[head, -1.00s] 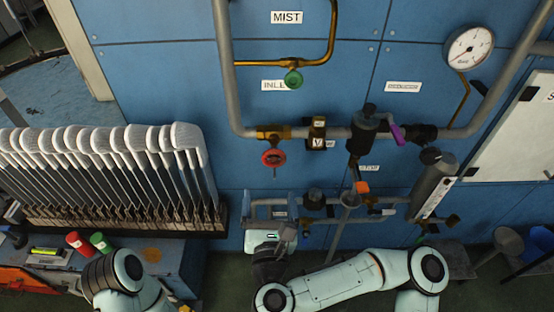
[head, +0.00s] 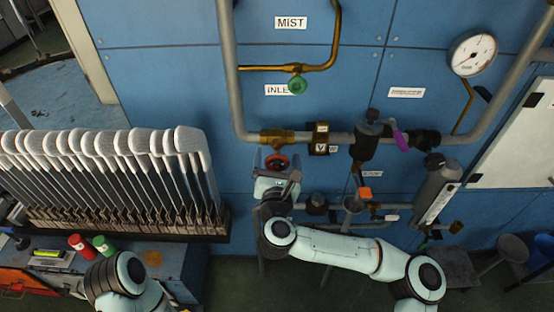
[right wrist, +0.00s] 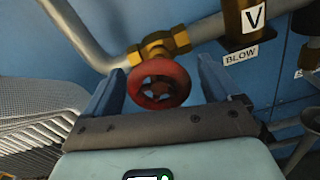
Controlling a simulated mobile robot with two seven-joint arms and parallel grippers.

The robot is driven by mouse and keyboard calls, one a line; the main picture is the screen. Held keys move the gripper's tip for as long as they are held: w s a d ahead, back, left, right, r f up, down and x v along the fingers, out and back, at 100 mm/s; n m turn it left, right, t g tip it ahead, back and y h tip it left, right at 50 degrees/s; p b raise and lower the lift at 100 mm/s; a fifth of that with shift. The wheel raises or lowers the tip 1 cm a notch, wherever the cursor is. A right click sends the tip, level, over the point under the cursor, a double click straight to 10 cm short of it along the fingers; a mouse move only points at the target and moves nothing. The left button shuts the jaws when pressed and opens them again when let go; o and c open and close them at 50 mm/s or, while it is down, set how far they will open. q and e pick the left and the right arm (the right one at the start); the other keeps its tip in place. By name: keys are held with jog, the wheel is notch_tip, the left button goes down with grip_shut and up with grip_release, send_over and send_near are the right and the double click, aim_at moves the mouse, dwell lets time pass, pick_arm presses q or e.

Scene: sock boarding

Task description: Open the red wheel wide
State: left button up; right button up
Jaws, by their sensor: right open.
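The red wheel (head: 277,162) sits on a brass valve (head: 278,137) low on the grey pipe, and its lower part is hidden behind my right gripper in the head view. In the right wrist view the red wheel (right wrist: 159,83) lies between the two open fingers, nearer the left one, with the brass valve body (right wrist: 158,47) behind it. My right gripper (head: 277,178) is open, just in front of and below the wheel; I cannot tell whether a finger touches it. My left arm shows at the lower left, but its gripper is out of view.
A green wheel (head: 297,85) is above on a brass pipe. A valve block marked V (head: 320,139) and a purple-handled valve (head: 399,137) are to the right. A rack of white sock boards (head: 110,180) stands at left. A gauge (head: 473,54) is at upper right.

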jog(key=c, duration=1)
jog(key=shift+c, duration=0.2)
jog(key=shift+r+n, duration=0.1)
jog(key=shift+n, duration=0.2)
